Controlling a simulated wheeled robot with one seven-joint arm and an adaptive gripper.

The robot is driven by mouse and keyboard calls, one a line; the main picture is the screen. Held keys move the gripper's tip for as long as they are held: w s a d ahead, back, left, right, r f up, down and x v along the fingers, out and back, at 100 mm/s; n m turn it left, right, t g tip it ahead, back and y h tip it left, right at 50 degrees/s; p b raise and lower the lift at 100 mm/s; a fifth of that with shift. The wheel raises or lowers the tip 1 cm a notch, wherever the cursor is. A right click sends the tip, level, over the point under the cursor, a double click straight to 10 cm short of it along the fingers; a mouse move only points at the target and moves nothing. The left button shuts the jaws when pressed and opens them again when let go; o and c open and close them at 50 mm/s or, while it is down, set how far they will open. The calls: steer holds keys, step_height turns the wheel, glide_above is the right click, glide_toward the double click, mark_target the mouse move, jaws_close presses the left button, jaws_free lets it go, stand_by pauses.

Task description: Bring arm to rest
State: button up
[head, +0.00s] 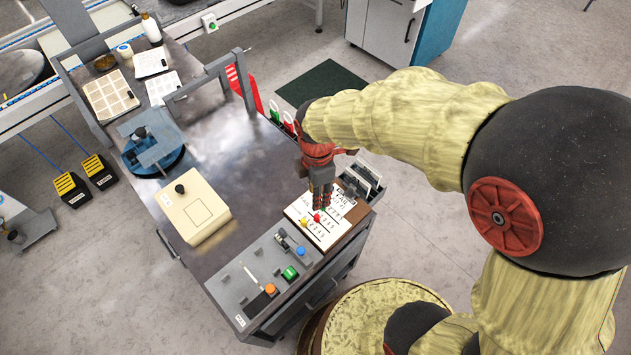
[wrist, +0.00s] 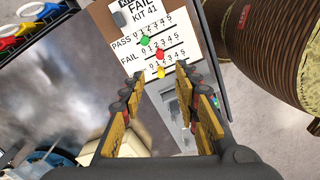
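My gripper (head: 321,198) is above the right end of the table, pointing down over a white score board. In the wrist view my gripper (wrist: 161,88) has its two fingers apart with nothing between them. The score board (head: 329,232) reads "FAIL" and "KIT 41" in the wrist view (wrist: 125,30), with PASS and FAIL number rows and green, red and yellow markers. My arm arches in from the right of the head view, its forearm reaching left to the gripper. Whether the fingertips touch the board cannot be told.
A grey panel (head: 238,279) with coloured buttons lies beside the board. A cream box (head: 193,207), a blue round fixture (head: 152,163) and white trays (head: 110,95) stand further along the table. Red and green padlock-like tags (head: 281,118) hang at the table's far edge.

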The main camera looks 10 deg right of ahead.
steer(key=s+d+r+m+t, duration=0.2)
steer(key=s+d+r+m, duration=0.1)
steer(key=r+m, duration=0.3)
steer(key=s+d+r+m+t, duration=0.1)
steer(key=s+d+r+m, duration=0.3)
steer(key=r+m, duration=0.3)
steer(key=s+d+r+m+t, duration=0.2)
steer(key=s+d+r+m, duration=0.2)
steer(key=r+m, duration=0.3)
steer(key=shift+d+r+t, duration=0.2)
steer(key=shift+r+t, duration=0.1)
steer(key=shift+r, duration=0.4)
stand_by(1.9)
